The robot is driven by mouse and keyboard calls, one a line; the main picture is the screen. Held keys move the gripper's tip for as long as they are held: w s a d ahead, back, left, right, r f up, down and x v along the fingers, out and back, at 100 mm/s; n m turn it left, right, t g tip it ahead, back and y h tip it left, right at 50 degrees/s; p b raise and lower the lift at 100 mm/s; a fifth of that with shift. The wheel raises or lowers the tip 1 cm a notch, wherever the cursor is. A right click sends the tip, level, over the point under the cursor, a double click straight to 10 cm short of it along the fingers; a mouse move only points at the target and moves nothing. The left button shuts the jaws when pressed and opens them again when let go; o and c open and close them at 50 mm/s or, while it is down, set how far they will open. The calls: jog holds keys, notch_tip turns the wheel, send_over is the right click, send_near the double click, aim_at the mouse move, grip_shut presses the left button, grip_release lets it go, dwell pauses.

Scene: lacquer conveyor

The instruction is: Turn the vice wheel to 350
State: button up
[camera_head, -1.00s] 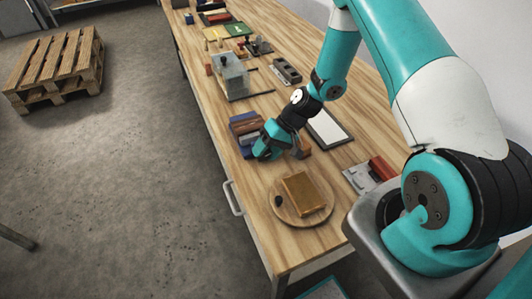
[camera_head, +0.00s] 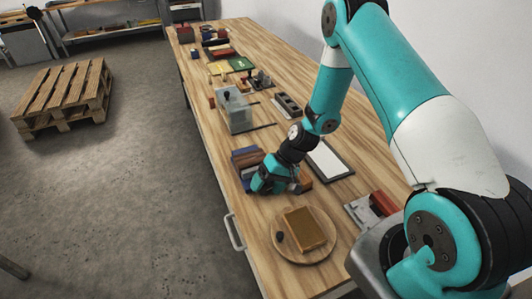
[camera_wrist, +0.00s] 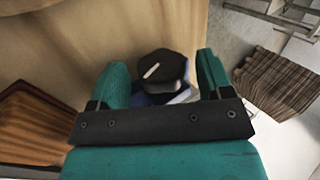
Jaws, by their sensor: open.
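The vice wheel shows in the wrist view as a dark round knob (camera_wrist: 163,68) with a white pointer mark, above a blue body (camera_wrist: 165,97). My gripper (camera_wrist: 163,62) is open, with one teal finger on each side of the knob. A gap shows between the knob and each finger. In the head view my gripper (camera_head: 270,180) is over the near end of the blue and brown vice (camera_head: 247,158) and hides the wheel there. I cannot read any scale or number around the knob.
A round wooden board (camera_head: 285,250) with a brown block (camera_head: 305,229) lies nearer on the bench. A framed white panel (camera_head: 328,160) lies to the right. A grey boxy fixture (camera_head: 236,113) stands farther back. A pallet (camera_head: 62,97) is on the floor.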

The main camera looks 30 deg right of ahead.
jog(key=shift+a+r+h+p, duration=0.35)
jog(key=shift+r+h+p, duration=0.25)
jog(key=shift+h+p, duration=0.65)
jog(key=h+p, duration=0.2)
jog(key=h, duration=0.1)
jog(key=h+p, duration=0.1)
jog(key=shift+a+f+g+h, duration=0.15)
jog(key=shift+a+g+h, duration=0.1)
jog(key=shift+g, duration=0.05)
notch_tip(320, 180, up, 16)
jog(key=b, duration=1)
jog(key=shift+w+d+b, duration=0.15)
jog(key=shift+w+b, duration=0.15)
jog(key=shift+b, duration=1.15)
jog(key=shift+r+b, duration=0.45)
jog(key=shift+r, duration=0.05)
